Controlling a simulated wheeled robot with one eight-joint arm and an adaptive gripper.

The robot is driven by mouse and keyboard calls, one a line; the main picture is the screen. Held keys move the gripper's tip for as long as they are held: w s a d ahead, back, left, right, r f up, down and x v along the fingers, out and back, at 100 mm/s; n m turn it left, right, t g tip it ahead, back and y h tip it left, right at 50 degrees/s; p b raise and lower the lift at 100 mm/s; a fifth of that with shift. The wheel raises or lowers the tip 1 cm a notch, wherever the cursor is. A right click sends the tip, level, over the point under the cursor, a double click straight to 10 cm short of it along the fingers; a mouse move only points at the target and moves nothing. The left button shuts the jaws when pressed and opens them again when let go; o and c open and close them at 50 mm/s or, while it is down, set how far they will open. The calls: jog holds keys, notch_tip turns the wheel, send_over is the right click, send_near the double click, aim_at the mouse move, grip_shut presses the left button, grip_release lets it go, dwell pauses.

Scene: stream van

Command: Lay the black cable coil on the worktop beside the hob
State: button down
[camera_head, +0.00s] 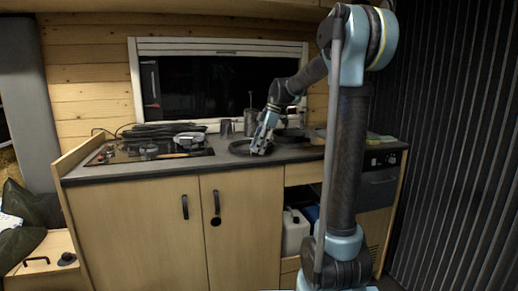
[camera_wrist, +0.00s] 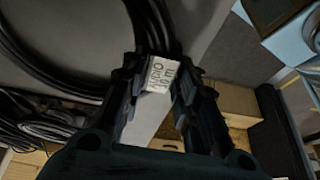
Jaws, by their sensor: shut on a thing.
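The black cable coil (camera_head: 238,148) is at worktop level, just right of the hob (camera_head: 150,150). My gripper (camera_head: 260,148) reaches down from the right and is shut on the coil's right side. In the wrist view the coil (camera_wrist: 62,62) curves across the upper left, and its near edge runs in between my fingers. A white label with dark lettering (camera_wrist: 160,74) shows between the fingertips. The coil looks flat on the worktop (camera_head: 200,165) or very close to it; I cannot tell whether it bears fully.
A metal cup (camera_head: 226,128) and a taller canister (camera_head: 250,120) stand behind the coil. A white jerrycan (camera_head: 294,232) is in the open cupboard below.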

jog(key=c, duration=1.2)
grip_release()
jog(key=shift+c, duration=0.2)
jog(key=v, duration=1.2)
jog(key=s+d+f+m+t+h, duration=0.1)
jog(key=s+d+f+m, duration=0.3)
jog(key=s+f+m, duration=0.3)
jog(key=s+d+f+m+t+h, duration=0.1)
jog(key=s+d+f+m, duration=0.4)
jog(key=s+f, duration=0.9)
jog(key=s+d+f+m+t+h, duration=0.1)
jog(key=s+d+f+m, duration=0.3)
jog(key=s+f+m, duration=0.5)
jog(key=s+f+h, duration=0.1)
jog(key=s, duration=0.2)
jog(key=shift+s+d+f, duration=0.15)
jog(key=shift+d+f, duration=0.1)
jog(key=shift+d, duration=0.1)
